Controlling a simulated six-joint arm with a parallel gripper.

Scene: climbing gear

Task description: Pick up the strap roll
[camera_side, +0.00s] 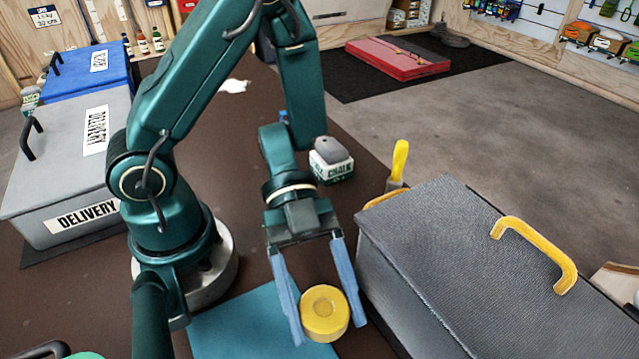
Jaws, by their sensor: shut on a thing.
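The strap roll (325,313) is a yellow disc with a round recess in its top face. It sits between the two blue fingers of my gripper (322,310), close to their tips. The fingers are shut on it, one on its left side and one on its right. The roll appears over the right edge of a teal mat (245,325). I cannot tell whether it touches the surface below.
A dark grey box (450,270) with a yellow handle stands close to the right of my gripper. A chalk block (331,160) is behind it. A grey delivery box (65,170) and a blue box (88,80) stand at the left.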

